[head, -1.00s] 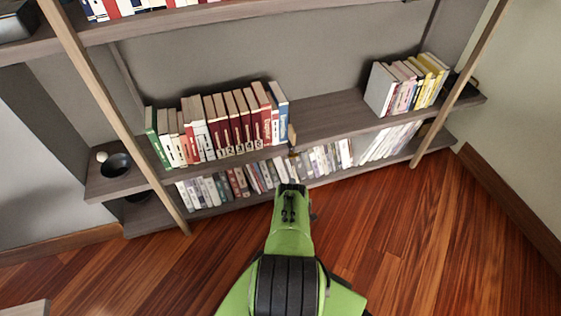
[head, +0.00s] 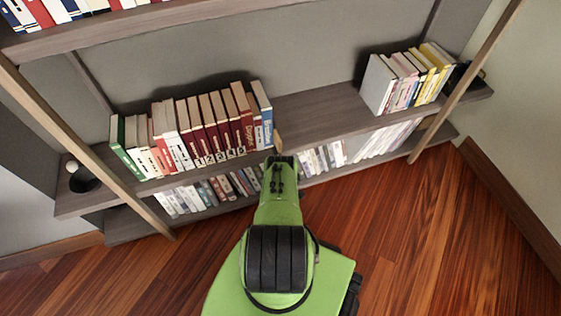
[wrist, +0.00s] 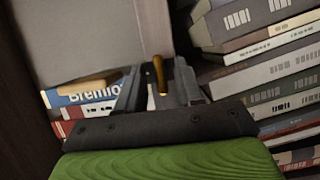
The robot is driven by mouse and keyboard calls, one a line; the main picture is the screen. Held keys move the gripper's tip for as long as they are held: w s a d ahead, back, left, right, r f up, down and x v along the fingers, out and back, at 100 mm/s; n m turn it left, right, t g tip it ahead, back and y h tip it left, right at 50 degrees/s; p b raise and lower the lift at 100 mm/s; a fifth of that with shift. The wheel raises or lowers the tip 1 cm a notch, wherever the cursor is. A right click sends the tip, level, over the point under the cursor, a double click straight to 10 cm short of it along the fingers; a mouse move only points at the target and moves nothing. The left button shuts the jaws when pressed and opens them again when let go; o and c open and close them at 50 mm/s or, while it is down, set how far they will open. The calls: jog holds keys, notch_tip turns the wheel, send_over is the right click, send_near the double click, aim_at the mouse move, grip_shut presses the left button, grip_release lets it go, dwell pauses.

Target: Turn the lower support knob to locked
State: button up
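My gripper (head: 281,160) reaches up to the front edge of the middle shelf, just right of the upper book row. In the wrist view my gripper (wrist: 158,90) has its two dark fingers apart. A small upright brass-coloured piece (wrist: 158,75), which looks like the knob, shows between the fingers, with a gap seen on each side. A tan piece (head: 279,143) shows on the shelf edge above the gripper in the head view; I cannot tell if it is the same part. The knob's setting cannot be read.
The upper book row (head: 190,132) ends in a blue book (head: 263,112) close to the gripper. Lower books (head: 320,158) stand right behind it. A black bowl (head: 84,180) sits at left. The wooden floor is clear.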

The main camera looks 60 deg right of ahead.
grip_shut()
dwell(0.3)
jog(key=shift+s+d+r+m+t+y+p, duration=0.1)
jog(key=shift+m+t+y+p, duration=0.35)
jog(key=shift+m+y+p, duration=1.15)
jog(key=shift+s+r+m+t+y+p, duration=0.1)
jog(key=shift+m+t+y, duration=0.5)
jog(key=shift+m, duration=2.2)
jog(key=shift+s+d+m+t+y+p, duration=0.1)
jog(key=shift+m+t+y+p, duration=0.15)
jog(key=shift+m+y+p, duration=1.05)
jog(key=shift+m+b, duration=0.55)
jog(key=shift+m, duration=0.55)
